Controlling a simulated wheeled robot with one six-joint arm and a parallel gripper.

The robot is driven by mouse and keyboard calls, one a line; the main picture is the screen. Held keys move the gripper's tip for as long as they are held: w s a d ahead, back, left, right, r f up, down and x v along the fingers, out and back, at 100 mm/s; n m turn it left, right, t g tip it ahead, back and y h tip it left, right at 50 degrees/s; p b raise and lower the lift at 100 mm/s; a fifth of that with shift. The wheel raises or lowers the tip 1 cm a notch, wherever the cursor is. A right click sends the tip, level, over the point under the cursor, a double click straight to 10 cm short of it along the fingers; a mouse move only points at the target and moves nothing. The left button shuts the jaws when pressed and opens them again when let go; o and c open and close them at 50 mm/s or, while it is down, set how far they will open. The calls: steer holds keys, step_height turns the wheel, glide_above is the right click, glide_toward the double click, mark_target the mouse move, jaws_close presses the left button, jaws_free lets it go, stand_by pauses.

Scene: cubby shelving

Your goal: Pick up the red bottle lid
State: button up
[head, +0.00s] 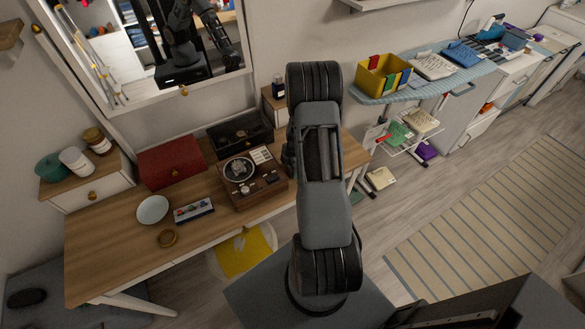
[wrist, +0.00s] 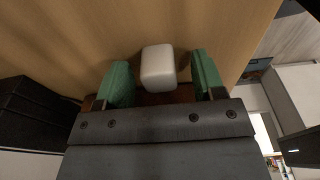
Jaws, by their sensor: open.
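I cannot make out a red bottle lid for certain in either view. In the wrist view my gripper (wrist: 162,78) is open, with its two green fingertips apart. A white rounded block (wrist: 158,67) shows between and just beyond the fingertips; I cannot tell whether they touch it. A dark reddish-brown patch (wrist: 152,98) lies behind it, partly hidden by the gripper body. In the head view my arm covers the gripper and the area around the table's right end. A dark bottle (head: 278,87) stands on a small wooden box just left of the arm.
The wooden table (head: 115,234) holds a red box (head: 170,162), a wooden player-like box (head: 265,183), a white bowl (head: 152,210) and a small tray (head: 194,210). Several jars stand at its left end. A mirror (head: 150,88) hangs behind. A yellow-topped stool (head: 243,252) sits at the front.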

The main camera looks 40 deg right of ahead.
steer(key=shift+c, duration=0.4)
steer(key=c, duration=1)
steer(key=shift+r, duration=0.15)
